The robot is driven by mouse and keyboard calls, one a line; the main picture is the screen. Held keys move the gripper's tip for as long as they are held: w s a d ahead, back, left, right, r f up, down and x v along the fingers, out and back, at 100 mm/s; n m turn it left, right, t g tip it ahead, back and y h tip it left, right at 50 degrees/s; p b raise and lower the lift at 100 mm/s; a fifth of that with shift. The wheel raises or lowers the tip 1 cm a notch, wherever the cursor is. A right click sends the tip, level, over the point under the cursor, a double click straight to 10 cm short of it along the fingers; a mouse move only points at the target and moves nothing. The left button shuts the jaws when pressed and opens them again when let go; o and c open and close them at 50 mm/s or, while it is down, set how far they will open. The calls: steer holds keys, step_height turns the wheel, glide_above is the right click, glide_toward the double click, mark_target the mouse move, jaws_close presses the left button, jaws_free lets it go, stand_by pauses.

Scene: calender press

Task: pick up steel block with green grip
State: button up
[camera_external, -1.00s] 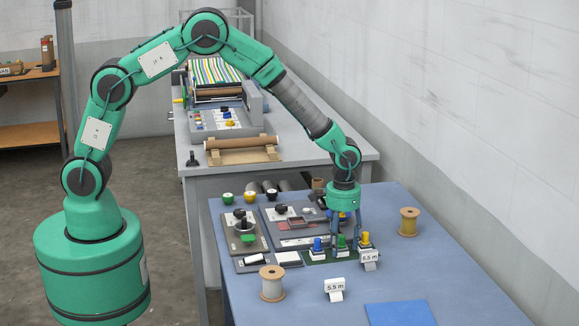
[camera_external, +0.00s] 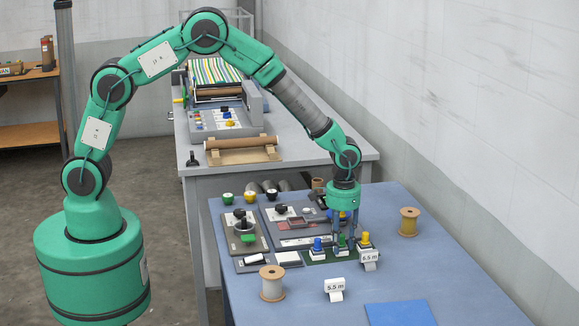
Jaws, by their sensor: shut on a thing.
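The steel block with the green grip (camera_external: 341,242) stands in the middle of a short row on the blue table. A block with a blue grip (camera_external: 317,247) is to its left and one with a yellow grip (camera_external: 365,240) is to its right. My gripper (camera_external: 342,238) points straight down over the row and is shut on the green grip, a finger on each side. The block looks to be at the same height as its neighbours, and its lower part is small and partly hidden by the fingers.
A white label reading 5.5 m (camera_external: 370,257) stands close in front of the yellow-gripped block. Another label (camera_external: 334,286) and a thread spool (camera_external: 272,284) are nearer the camera. A second spool (camera_external: 409,221) stands right. A blue sheet (camera_external: 400,314) lies at the front.

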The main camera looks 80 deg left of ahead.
mark_target(341, 235)
step_height(341, 235, up, 10)
steer(key=shift+f+p, duration=0.1)
steer(key=shift+p, duration=0.6)
